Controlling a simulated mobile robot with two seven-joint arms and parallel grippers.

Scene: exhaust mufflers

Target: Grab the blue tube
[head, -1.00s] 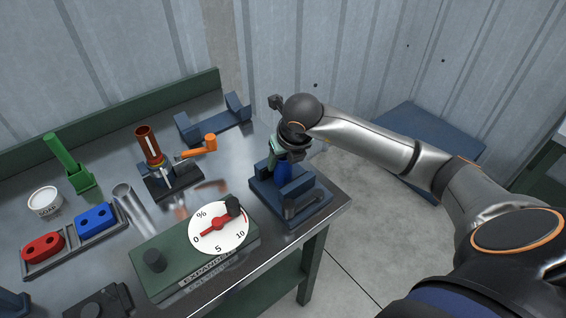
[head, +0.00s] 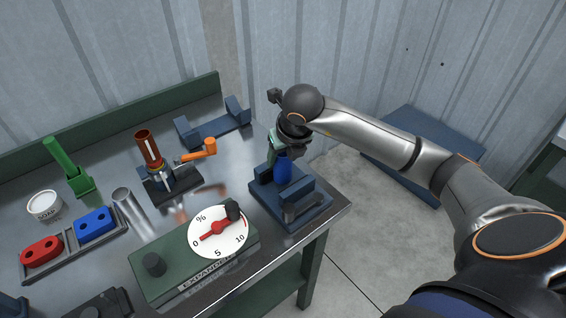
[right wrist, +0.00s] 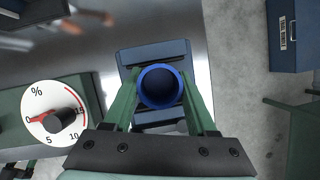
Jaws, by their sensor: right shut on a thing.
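The blue tube (head: 283,169) stands upright at the dark blue holder (head: 316,206) near the right corner of the bench. In the right wrist view, the open round mouth of the tube (right wrist: 160,86) faces the camera, between the green fingers. My right gripper (head: 277,148) is shut on the tube; it also shows in the right wrist view (right wrist: 160,100). The holder (right wrist: 140,55) lies behind the tube there. Whether the tube's lower end rests in the holder cannot be told. My left gripper is not in view.
A green expander box (head: 180,265) with a white dial stands left of the holder. A clamp with a red-brown tube (head: 148,148), an orange crank (head: 200,150) and an empty dark blue cradle (head: 215,125) stand farther back. Red and blue blocks sit in a tray (head: 70,250).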

